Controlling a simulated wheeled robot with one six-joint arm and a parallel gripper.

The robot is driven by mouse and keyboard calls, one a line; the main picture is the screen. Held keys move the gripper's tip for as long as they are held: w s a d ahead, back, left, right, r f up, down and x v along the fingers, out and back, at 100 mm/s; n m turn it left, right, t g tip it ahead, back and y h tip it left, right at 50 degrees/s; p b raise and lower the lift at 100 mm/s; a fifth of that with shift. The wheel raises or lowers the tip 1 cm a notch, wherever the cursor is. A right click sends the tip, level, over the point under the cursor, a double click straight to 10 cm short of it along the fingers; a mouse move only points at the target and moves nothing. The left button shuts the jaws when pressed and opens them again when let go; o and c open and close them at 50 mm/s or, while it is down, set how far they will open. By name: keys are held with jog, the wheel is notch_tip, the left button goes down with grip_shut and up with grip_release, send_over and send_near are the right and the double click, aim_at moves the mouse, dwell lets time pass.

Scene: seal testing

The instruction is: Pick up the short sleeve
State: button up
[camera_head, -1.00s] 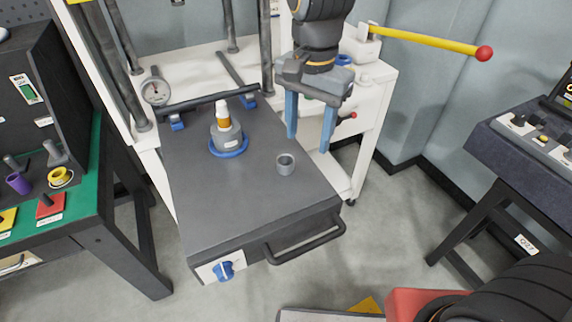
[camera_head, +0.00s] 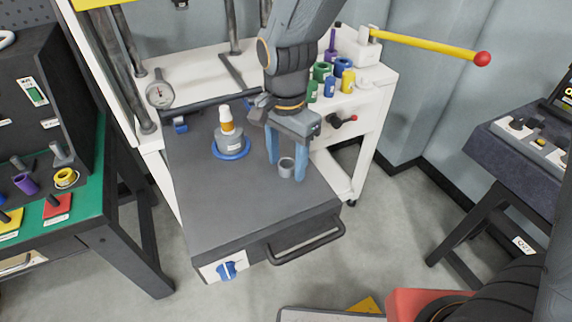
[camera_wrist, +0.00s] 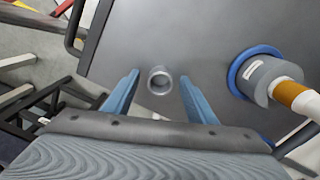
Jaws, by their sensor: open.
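The short sleeve (camera_head: 286,168) is a small grey open ring standing upright on the dark grey plate (camera_head: 240,212), right of its middle. My gripper (camera_head: 286,170) is open, with its blue fingers pointing down on either side of the sleeve. In the wrist view the sleeve (camera_wrist: 160,81) lies between and slightly beyond the two blue fingertips (camera_wrist: 160,73), with gaps on both sides. I cannot tell exactly how high the fingertips are above the plate.
A grey cylinder with a white and orange top (camera_head: 228,132) stands in a blue ring left of my gripper. Several coloured sleeves (camera_head: 330,80) stand on the white shelf behind. A black handle (camera_head: 305,242) juts from the plate's front. The plate's front left is clear.

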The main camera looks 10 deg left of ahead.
jog(key=c, duration=1.2)
jog(key=shift+r, duration=0.1)
